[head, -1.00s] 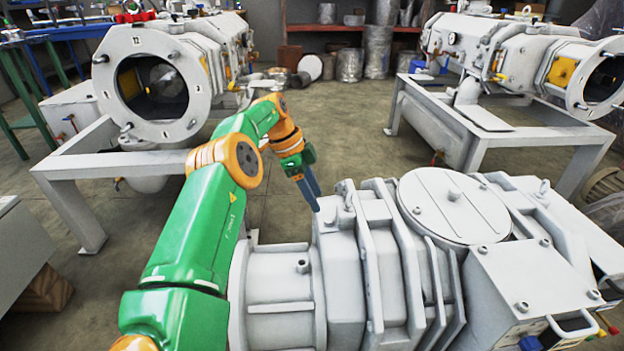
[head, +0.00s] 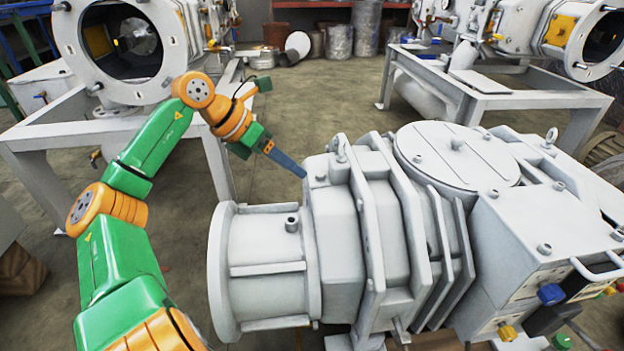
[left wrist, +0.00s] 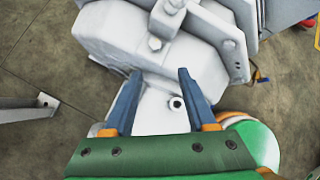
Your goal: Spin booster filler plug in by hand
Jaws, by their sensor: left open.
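The grey booster pump (head: 335,235) fills the middle and lower right of the head view. A short round fitting (head: 292,222) stands on its flanged end section. A bolt-like head (head: 320,178) sits on the raised housing beside it. I cannot tell which piece is the filler plug. My left gripper (head: 304,174) is at the housing's upper left edge. In the left wrist view its two blue fingers (left wrist: 160,72) are spread with nothing gripped. My right gripper is not in view.
A lifting eye (head: 341,147) sticks up from the housing near my left gripper. A round cover (head: 458,155) lies on the pump's top. White frames (head: 500,85) with similar machines stand behind. Open floor (head: 320,110) lies between them.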

